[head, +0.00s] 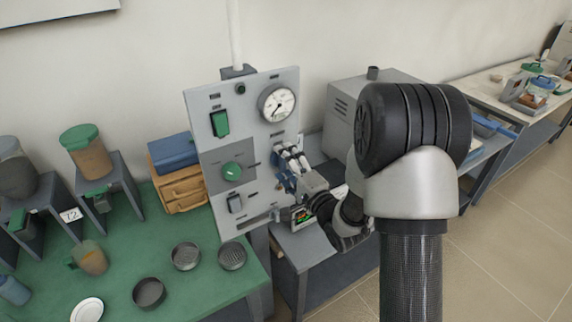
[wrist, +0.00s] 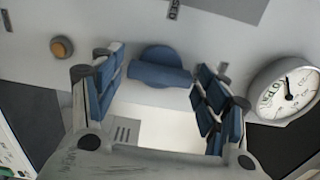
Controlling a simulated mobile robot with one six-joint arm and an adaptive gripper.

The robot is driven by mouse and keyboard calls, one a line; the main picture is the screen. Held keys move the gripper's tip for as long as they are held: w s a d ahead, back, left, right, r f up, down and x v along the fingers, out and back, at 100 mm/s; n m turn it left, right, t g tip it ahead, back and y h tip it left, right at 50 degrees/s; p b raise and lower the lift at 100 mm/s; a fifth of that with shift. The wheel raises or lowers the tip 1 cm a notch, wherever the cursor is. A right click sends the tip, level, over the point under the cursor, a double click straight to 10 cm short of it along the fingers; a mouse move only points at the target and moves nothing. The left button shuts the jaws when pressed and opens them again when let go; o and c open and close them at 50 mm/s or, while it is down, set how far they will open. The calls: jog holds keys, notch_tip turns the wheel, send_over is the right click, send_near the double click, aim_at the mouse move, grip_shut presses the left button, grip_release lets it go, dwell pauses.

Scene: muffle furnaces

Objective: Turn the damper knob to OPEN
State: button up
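The damper knob is most likely the blue knob (wrist: 160,67) on the pale panel in the wrist view. Its raised bar lies nearly level there, tilted slightly. A label ending in "SED" (wrist: 174,9) is above it. My gripper (wrist: 158,74) is open, with one blue-padded finger on each side of the knob. I cannot tell whether the fingers touch it. In the head view my gripper (head: 283,168) is at the panel's right side and largely hides the knob.
In the wrist view an orange button (wrist: 62,47) is left of the gripper. A grey furnace (head: 345,105) stands behind my arm. Dishes lie on the green bench (head: 205,292).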

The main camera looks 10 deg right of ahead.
jog(key=shift+o, duration=0.6)
jog(key=shift+s, duration=0.1)
jog(key=v, duration=0.7)
jog(key=shift+s, duration=0.15)
jog(key=shift+d, duration=0.1)
jog(key=s+d+r+n+g+h, duration=0.1)
jog(key=s+r+n+g+h, duration=0.35)
jog(key=s, duration=0.25)
jog(key=s+d+r+n+g+h, duration=0.1)
jog(key=s+r+n+g+h, duration=0.25)
jog(key=s+n, duration=0.3)
jog(key=s+a+n+g+y, duration=0.1)
jog(key=s+a+g, duration=0.1)
jog(key=s, duration=0.6)
jog(key=s+a+n+g+y, duration=0.1)
jog(key=s+a+n+g, duration=0.1)
jog(key=s, duration=0.5)
jog(key=shift+s+a+f+n+g, duration=0.2)
jog(key=shift+s+f+n+g, duration=0.1)
jog(key=shift+s+f, duration=0.05)
